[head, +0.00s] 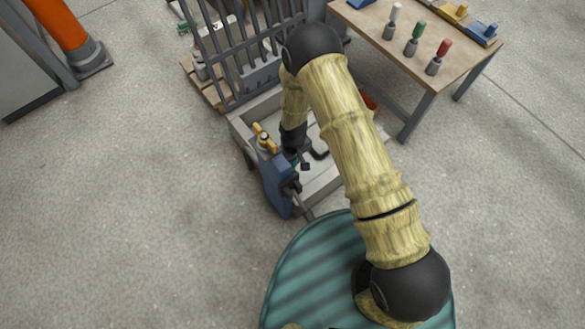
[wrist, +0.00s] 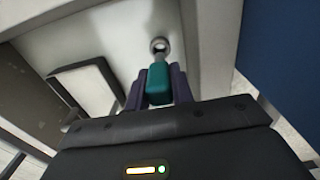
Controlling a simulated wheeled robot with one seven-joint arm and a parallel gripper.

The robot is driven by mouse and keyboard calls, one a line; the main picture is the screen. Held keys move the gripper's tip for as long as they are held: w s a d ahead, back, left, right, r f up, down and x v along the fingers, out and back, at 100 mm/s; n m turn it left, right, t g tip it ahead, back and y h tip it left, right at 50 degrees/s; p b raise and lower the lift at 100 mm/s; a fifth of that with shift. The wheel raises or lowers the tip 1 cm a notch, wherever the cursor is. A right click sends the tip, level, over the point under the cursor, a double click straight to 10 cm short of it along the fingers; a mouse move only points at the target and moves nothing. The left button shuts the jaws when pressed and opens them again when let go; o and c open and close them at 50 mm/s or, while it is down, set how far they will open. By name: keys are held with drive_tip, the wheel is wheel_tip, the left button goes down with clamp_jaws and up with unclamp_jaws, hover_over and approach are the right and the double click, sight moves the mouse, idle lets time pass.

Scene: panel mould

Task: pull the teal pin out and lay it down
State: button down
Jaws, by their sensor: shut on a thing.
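The teal pin (wrist: 159,82) shows in the wrist view between the two dark fingers of my gripper (wrist: 159,88), which is shut on its teal handle. The pin's far end meets a round metal ring (wrist: 159,45) on a pale panel (wrist: 110,40). I cannot tell how deep the pin sits in the ring. In the head view my gripper (head: 304,165) is low inside the pale mould frame (head: 325,185), beside a blue part (head: 275,185). The pin is too small and too covered there to make out clearly.
A wooden table (head: 405,62) at the upper right carries tools with white, green and red handles. A grey barred rack (head: 235,50) stands behind the mould. In the wrist view a dark-rimmed pad (wrist: 88,88) lies left of the pin. Bare floor lies to the left.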

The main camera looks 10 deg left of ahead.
drive_tip(key=shift+r+p, duration=1.95)
drive_tip(key=shift+r, duration=0.1)
drive_tip(key=w+d+r+m+p, duration=0.3)
drive_tip(key=d+r, duration=0.5)
drive_tip(key=r, duration=0.2)
drive_tip(key=w+d+r+m+p, duration=0.3)
drive_tip(key=d+r+p, duration=0.1)
drive_tip(key=d+r, duration=0.5)
drive_tip(key=w+d+r+m+p, duration=0.3)
drive_tip(key=d+r, duration=0.5)
drive_tip(key=r, duration=0.3)
drive_tip(key=shift+w+d+r+m+p, duration=0.3)
drive_tip(key=shift+m+p, duration=0.2)
drive_tip(key=shift+p, duration=0.2)
drive_tip(key=shift+d, duration=0.1)
